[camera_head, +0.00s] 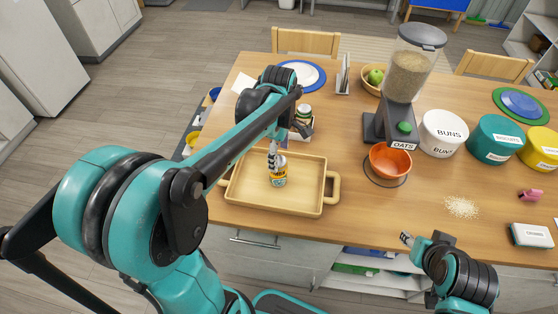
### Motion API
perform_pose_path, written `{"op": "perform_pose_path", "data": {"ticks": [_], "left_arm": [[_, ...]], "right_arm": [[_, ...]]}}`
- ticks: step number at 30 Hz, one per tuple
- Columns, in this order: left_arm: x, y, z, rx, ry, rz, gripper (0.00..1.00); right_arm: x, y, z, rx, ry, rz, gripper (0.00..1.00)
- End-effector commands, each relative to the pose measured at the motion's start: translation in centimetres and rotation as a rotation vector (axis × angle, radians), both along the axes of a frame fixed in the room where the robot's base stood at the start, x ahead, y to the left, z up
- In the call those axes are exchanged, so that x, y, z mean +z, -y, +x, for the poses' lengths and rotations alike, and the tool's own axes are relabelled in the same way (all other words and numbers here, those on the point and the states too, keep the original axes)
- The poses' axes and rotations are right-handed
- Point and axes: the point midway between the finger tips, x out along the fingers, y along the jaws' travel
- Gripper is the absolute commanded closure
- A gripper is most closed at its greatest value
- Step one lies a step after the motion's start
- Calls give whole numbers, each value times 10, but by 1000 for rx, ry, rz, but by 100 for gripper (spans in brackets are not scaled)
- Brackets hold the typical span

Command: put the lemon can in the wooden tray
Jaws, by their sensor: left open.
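A small can with a grey and yellow label (279,175), which looks like the lemon can, stands upright inside the wooden tray (321,190). The tray has a handle at each side and lies near the table's front edge. My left gripper (274,157) is open, pointing down just above and behind the can's top. Whether its fingers touch the can cannot be told. My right gripper (407,239) is low at the right, by the front edge, away from the tray; its finger gap is too small to read.
Another can (304,112) stands behind the tray in a small pale holder. An orange bowl (390,160) sits under the oats dispenser (404,75) to the right. Spilled oats (461,207) lie farther right. The tray's floor is otherwise mostly bare.

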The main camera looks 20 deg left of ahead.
Motion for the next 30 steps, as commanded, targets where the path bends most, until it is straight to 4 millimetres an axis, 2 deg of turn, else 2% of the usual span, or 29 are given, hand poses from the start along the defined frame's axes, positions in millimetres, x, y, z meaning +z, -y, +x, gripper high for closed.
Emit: {"op": "perform_pose_path", "data": {"ticks": [1, 6, 10, 14, 16, 21, 25, 30], "left_arm": [[10, 0, 0, 0, 0, 0, 31], [23, 1, -2, -13, 5, 0, 31], [31, 6, -15, -154, 57, 11, 31], [38, 18, -42, -478, 175, 57, 31], [40, 24, -59, -693, 249, 108, 31], [35, 37, -93, -1167, 389, 281, 31], [28, 43, -109, -1417, 446, 409, 31], [23, 46, -116, -1571, 470, 501, 31]], "right_arm": [[4, 0, 0, 0, 0, 0, 60], [7, 0, 0, 0, 0, 0, 60], [7, 0, 0, 0, 0, 0, 60], [6, 0, 0, 0, 0, 0, 60], [6, 0, 0, 0, 0, 0, 60], [6, 0, 0, 0, 0, 0, 60], [6, 0, 0, 0, 0, 0, 60], [6, 0, 0, 0, 0, 0, 60]]}}
